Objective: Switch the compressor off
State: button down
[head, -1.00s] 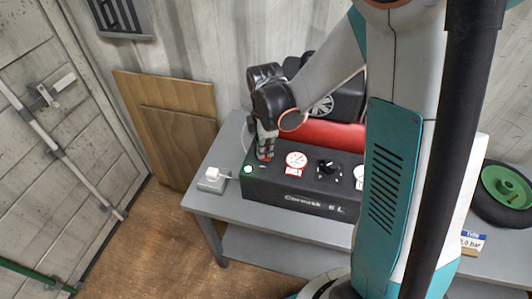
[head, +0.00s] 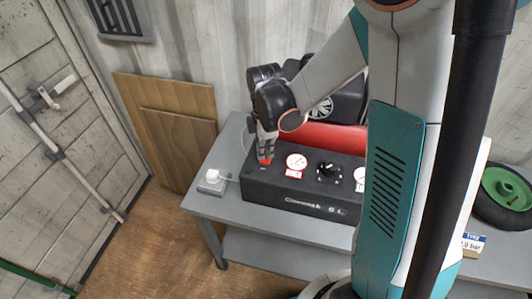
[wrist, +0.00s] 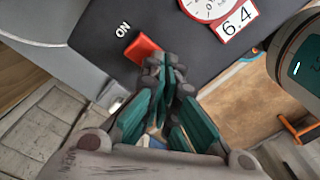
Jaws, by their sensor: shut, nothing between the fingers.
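The compressor (head: 300,203) is a black box with a red tank behind it, standing on a grey table. Its red switch (wrist: 143,49) lies beside the word ON in the wrist view; it also shows in the head view (head: 265,161), partly hidden by my fingers. My gripper (wrist: 166,66) is shut and empty, with its tips right at the switch, seemingly touching it. A gauge (head: 296,161) sits right of the switch, with a 6.4 label in the wrist view. No lit lamp shows on the panel's left end.
A white plug in a socket box (head: 211,182) sits on the table (head: 205,205) left of the compressor. A black knob (head: 328,170) is on the panel. A green-hubbed wheel (head: 505,190) and a small sign stand at right. Wooden boards lean on the wall.

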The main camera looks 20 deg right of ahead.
aim_at(266, 160)
jog(key=shift+r+p, duration=1.7)
jog(key=shift+r, duration=1.2)
jog(key=s+r+m+t+b, duration=0.3)
jog(key=s+m+b, duration=0.1)
jog(key=s+m, duration=0.3)
jog(key=s+r+m+t+b, duration=0.4)
jog(key=s+m, duration=0.4)
jog(key=m, duration=0.1)
jog(key=shift+r+m, duration=0.3)
jog(key=shift+m, duration=0.1)
jog(key=shift+d, duration=0.1)
